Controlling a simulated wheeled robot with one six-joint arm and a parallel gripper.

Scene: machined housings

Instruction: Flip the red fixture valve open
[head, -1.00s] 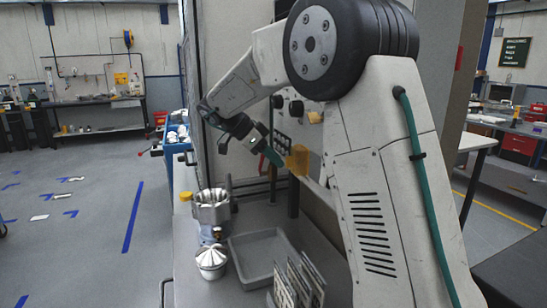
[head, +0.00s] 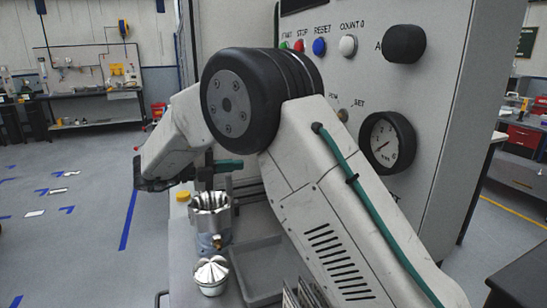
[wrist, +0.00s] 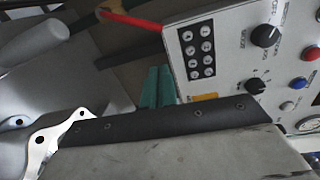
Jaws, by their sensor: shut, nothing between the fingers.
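My gripper (head: 228,165) is on the far side of my bent arm in the head view. Its teal fingers point right, above the silver fluted housing as seen in the picture. In the wrist view, my gripper (wrist: 156,87) shows two teal fingers side by side, shut and empty. A red lever (wrist: 130,20), which looks like the valve handle, runs slanting across the top of the wrist view. It lies beyond the fingertips and apart from them in the picture. I cannot make out the lever in the head view; my arm may hide it.
A cabinet panel with knobs, buttons and a gauge (head: 387,143) stands at the right. Open floor lies at the left.

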